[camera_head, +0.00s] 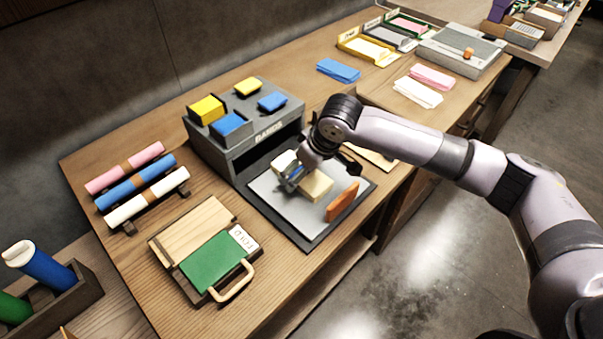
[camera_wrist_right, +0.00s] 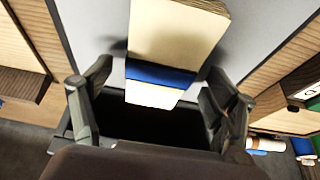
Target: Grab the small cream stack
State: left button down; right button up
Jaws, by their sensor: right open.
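The small cream stack (camera_head: 316,186) lies on a grey pad (camera_head: 275,200) in a dark tray at the front of the grey band box. In the right wrist view the cream stack (camera_wrist_right: 176,35) has a blue band across it near its close end. My right gripper (camera_head: 297,172) is over the stack's back-left end and hides part of it. In the right wrist view my right gripper (camera_wrist_right: 157,82) is open, with one finger on each side of the banded end and gaps visible. My left gripper is not in view.
An orange upright piece (camera_head: 342,202) stands close to the stack's right. The grey band box (camera_head: 240,125) with yellow and blue blocks stands behind. A green folder with a handle (camera_head: 212,262) lies at the front left. Rolls (camera_head: 137,187) lie on a rack at left.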

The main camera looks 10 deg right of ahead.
jog(key=shift+w+a+f, duration=0.1)
jog(key=shift+f, duration=0.25)
jog(key=shift+c, duration=0.4)
jog(key=shift+r, duration=0.1)
jog(key=c, duration=1.3)
jog(key=shift+r, duration=0.15)
